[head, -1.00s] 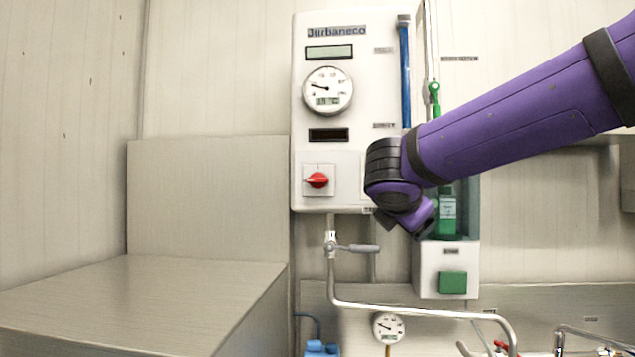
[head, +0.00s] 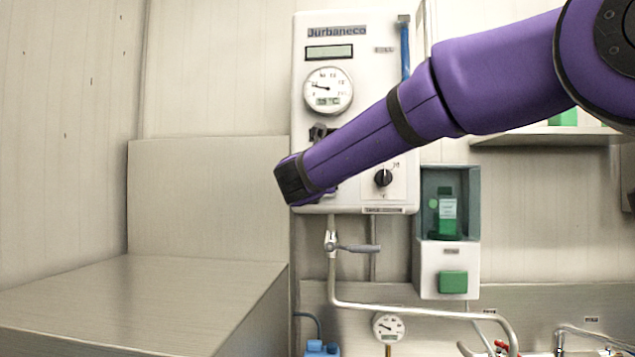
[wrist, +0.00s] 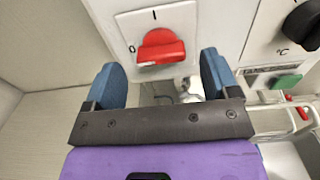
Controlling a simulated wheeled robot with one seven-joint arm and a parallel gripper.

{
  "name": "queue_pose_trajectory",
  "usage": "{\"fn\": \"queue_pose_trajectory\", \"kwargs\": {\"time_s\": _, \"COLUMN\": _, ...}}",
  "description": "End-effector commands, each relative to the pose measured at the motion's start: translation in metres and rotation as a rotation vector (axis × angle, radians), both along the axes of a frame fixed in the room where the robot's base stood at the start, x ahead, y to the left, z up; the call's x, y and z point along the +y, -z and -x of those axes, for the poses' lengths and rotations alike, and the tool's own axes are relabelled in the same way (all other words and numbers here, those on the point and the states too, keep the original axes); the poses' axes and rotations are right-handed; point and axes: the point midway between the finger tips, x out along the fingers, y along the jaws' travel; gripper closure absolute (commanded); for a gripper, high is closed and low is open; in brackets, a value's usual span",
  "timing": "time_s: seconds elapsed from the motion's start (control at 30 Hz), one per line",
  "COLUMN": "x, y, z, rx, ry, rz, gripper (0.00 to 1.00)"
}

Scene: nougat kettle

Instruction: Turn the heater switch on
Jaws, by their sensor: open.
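The heater switch is a red knob (wrist: 160,47) on a white plate, with "0" at its left and "I" above it in the wrist view. Its bar lies roughly level, towards the "0". My gripper (wrist: 160,76) is open, with one blue finger on each side below the knob and gaps between them and it. I cannot tell how far the fingertips are from the panel. In the head view my purple arm covers the switch and most of the gripper on the white heater box (head: 375,70).
A black temperature knob (head: 383,178) is right of the switch on the same box. A valve lever (head: 358,248) and pipe are below it. A holder with a green bottle (head: 446,212) is to the right. A metal counter (head: 140,300) is at the left.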

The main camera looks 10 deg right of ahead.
Motion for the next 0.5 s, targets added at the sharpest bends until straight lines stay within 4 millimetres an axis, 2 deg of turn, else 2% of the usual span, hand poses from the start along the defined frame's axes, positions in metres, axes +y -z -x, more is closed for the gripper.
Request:
{"fn": "queue_pose_trajectory", "kwargs": {"time_s": 0.2, "x": -0.007, "y": 0.0, "z": -0.026, "rx": 0.0, "ry": 0.002, "rz": -0.001, "gripper": 0.19}}
{"fn": "queue_pose_trajectory", "kwargs": {"time_s": 0.5, "x": -0.01, "y": 0.0, "z": -0.034, "rx": -0.001, "ry": 0.0, "rz": -0.002, "gripper": 0.19}}
